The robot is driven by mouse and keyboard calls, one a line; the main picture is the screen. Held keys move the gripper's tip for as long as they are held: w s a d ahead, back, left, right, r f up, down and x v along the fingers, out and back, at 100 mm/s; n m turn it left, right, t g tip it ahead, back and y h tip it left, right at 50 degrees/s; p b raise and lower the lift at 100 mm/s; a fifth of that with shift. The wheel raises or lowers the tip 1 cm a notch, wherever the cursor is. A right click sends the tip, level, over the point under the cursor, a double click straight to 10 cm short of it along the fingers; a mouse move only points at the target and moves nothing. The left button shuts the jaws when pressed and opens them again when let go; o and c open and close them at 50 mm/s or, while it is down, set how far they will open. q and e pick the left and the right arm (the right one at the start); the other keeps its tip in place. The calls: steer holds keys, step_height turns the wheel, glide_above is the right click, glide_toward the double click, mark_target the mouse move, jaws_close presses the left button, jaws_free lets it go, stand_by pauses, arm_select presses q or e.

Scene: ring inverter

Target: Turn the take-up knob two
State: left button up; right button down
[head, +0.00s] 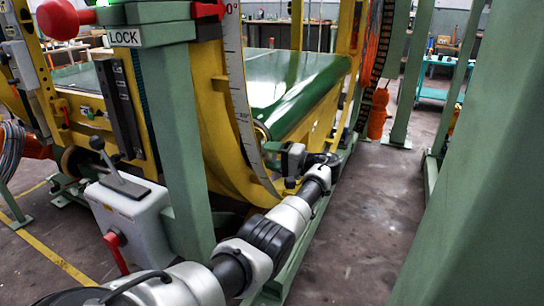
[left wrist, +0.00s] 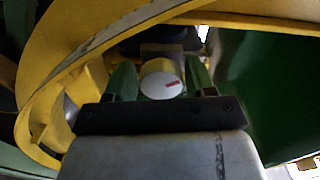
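In the left wrist view a round knob (left wrist: 161,80) shows a white face with a short red mark on its right side. It lies between the two green fingers of my left gripper (left wrist: 160,76). The fingers are apart, with a small gap visible on each side of the knob, so the gripper looks open and not closed on it. In the head view my left gripper (head: 284,160) is at the lower edge of the yellow ring, by the green belt; I cannot make out the knob there. My right gripper is not in view.
A yellow ring (head: 213,112) with a degree scale (head: 236,75) curves close around my left gripper. A green belt (head: 292,88) runs behind. Green posts (head: 183,130) stand near my arm. A grey lever box (head: 133,215) is at left. Floor (head: 375,215) at right is clear.

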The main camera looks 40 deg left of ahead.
arm_select(q)
steer(key=shift+o, duration=1.1)
steer(key=v, duration=0.6)
steer(key=shift+d, duration=0.3)
steer(key=b, duration=0.1)
glide_toward(275, 157)
steer(key=shift+s+d+r, duration=0.15)
steer(key=shift+s+r, duration=0.05)
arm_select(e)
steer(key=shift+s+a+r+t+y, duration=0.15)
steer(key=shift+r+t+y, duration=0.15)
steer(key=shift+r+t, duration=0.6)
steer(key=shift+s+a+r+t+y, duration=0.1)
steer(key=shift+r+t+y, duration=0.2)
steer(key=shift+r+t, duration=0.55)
